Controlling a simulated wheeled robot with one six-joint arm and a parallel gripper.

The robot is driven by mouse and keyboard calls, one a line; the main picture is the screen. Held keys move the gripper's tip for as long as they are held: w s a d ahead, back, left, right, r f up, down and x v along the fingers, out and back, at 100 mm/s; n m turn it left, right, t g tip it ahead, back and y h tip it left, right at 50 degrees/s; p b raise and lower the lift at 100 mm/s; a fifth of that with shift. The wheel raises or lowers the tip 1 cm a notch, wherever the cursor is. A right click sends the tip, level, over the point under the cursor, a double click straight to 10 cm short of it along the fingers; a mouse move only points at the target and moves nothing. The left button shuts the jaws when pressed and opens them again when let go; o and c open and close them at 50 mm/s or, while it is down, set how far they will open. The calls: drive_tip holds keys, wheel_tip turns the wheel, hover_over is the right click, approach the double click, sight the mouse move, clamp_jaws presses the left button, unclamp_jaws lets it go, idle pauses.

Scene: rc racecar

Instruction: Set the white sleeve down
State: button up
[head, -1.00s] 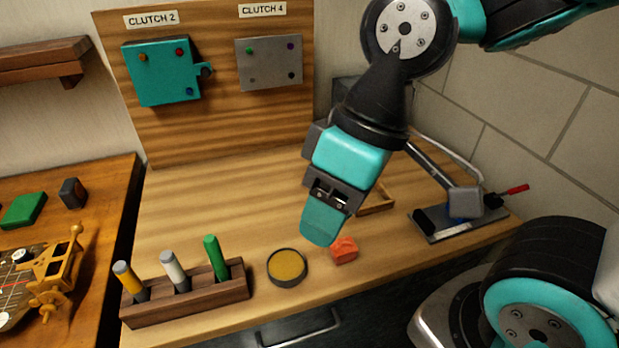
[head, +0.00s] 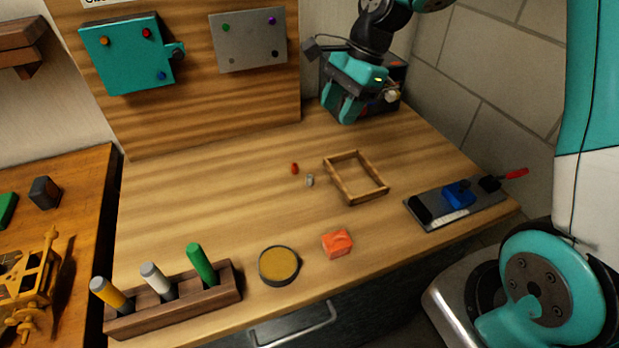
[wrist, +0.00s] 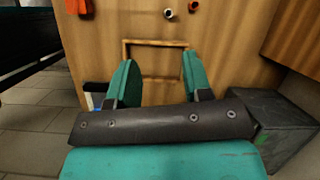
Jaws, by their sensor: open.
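A small whitish sleeve (head: 310,181) stands on the bench just left of an empty wooden frame tray (head: 343,194) in the head view. A small red sleeve (head: 295,169) is close beside it. The wrist view shows the whitish sleeve (wrist: 168,13) and the red one (wrist: 193,6) near the top edge, beyond the tray (wrist: 127,52). My gripper (head: 344,107) is at the back of the bench, in front of a dark box, well apart from the sleeves. In the wrist view my gripper (wrist: 160,80) has its two teal fingers spread with nothing between them.
An orange block (head: 337,243) and a round yellow-topped tin (head: 279,265) are near the front edge. A rack (head: 180,307) with three pegs is front left. A blue vise fixture (head: 458,195) is at right. The dark box (head: 392,74) stands behind my gripper.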

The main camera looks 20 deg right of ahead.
wheel_tip(320, 180, down, 3)
drive_tip(key=w+d+m, duration=0.2)
drive_tip(key=m, duration=0.1)
drive_tip(key=p, duration=0.2)
approach(307, 182)
drive_tip(key=shift+w+d+f, duration=0.1)
drive_tip(key=shift+w+f, duration=0.15)
drive_tip(key=shift+f, duration=0.75)
drive_tip(key=shift+a+p+x, duration=0.15)
drive_tip(key=shift+p+x, duration=0.3)
drive_tip(key=shift+x, duration=1.1)
drive_tip(key=shift+a+p+x, duration=0.1)
drive_tip(key=shift+p+x, duration=0.35)
drive_tip(key=shift+x, duration=1.05)
drive_tip(key=shift+s+r, duration=0.1)
clamp_jaws()
